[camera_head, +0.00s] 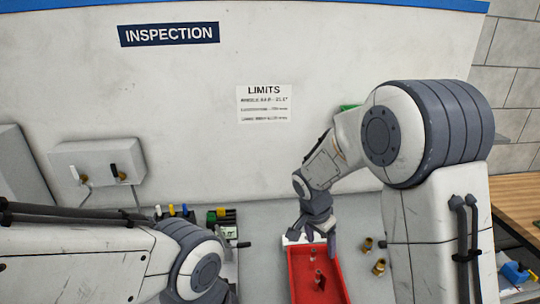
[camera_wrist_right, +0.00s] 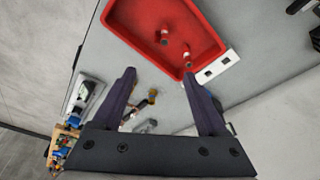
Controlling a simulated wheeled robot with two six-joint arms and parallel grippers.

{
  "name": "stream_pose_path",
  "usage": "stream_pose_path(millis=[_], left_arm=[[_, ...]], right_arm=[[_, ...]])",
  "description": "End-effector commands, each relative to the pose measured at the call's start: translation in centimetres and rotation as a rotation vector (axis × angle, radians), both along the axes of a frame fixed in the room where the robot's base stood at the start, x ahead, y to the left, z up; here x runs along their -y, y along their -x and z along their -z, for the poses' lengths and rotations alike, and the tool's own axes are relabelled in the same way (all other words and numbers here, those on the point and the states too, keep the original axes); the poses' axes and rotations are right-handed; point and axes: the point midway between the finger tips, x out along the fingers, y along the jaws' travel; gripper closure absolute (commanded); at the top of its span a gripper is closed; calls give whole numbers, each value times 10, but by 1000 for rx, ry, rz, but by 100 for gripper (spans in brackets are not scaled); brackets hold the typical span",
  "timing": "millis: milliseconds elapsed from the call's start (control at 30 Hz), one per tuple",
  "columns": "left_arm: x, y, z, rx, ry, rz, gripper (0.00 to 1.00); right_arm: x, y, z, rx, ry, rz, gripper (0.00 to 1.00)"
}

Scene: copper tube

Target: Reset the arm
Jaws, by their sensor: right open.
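My right gripper (camera_head: 321,240) is open above the back end of a red tray (camera_head: 343,284). In the right wrist view its two dark fingers (camera_wrist_right: 159,76) stand apart with nothing held between them. Two small copper-coloured tube pieces stand in the tray (camera_wrist_right: 122,40): one piece (camera_wrist_right: 164,38) and another piece (camera_wrist_right: 187,60). In the head view they show just below the gripper, partly hidden. My left arm comes in at the lower left; its gripper is out of view.
Two brass fittings (camera_head: 367,244) (camera_head: 379,267) lie right of the tray. A white plate with dark squares (camera_wrist_right: 218,67) lies against the tray's end. Colourful small parts (camera_head: 222,214) are left of it. A wall with a LIMITS sheet (camera_head: 264,104) closes the back.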

Motion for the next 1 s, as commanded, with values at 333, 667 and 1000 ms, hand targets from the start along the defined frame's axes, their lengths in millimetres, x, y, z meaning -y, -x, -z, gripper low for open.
stream_pose_path(millis=[333,667,1000], left_arm=[[0,0,45,0,0,-2,50],[0,0,66,0,0,-3,50],[0,0,65,0,0,-3,50]], right_arm=[[-101,147,-14,-153,-60,-877,24],[-124,263,-4,-212,-124,-1540,24],[-123,270,-4,-214,-128,-1596,24]])
